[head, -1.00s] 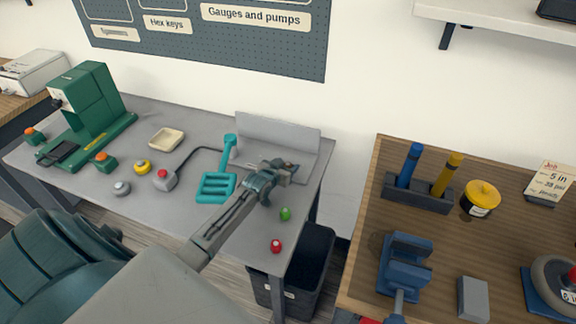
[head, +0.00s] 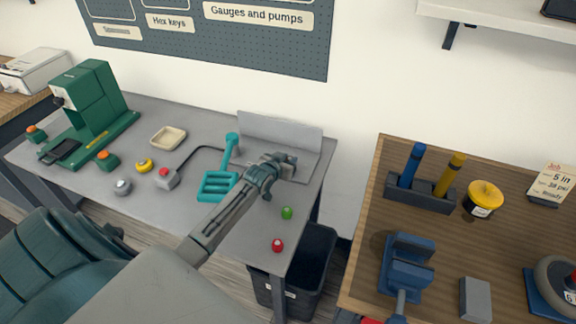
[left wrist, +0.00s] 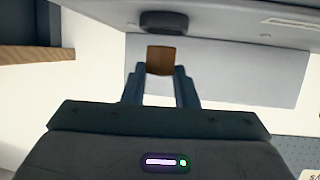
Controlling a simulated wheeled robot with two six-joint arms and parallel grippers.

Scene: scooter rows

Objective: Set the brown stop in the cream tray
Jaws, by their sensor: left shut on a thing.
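The brown stop (left wrist: 160,61) shows between the fingertips in the left wrist view. My left gripper (left wrist: 160,78) is shut on it. In the head view my left gripper (head: 286,160) is over the right end of the grey bench, in front of the upright grey panel, and the brown stop cannot be made out there. The cream tray (head: 168,138) is a small shallow dish near the back of the bench, well to the left of the gripper. It looks empty. My right gripper is not in view.
A teal slotted stand (head: 219,185) and a grey box with a red button (head: 167,178) lie between gripper and tray. A yellow knob (head: 144,166) sits near the tray. A green press (head: 95,110) stands left. Green (head: 287,213) and red (head: 278,245) pieces lie near the right edge.

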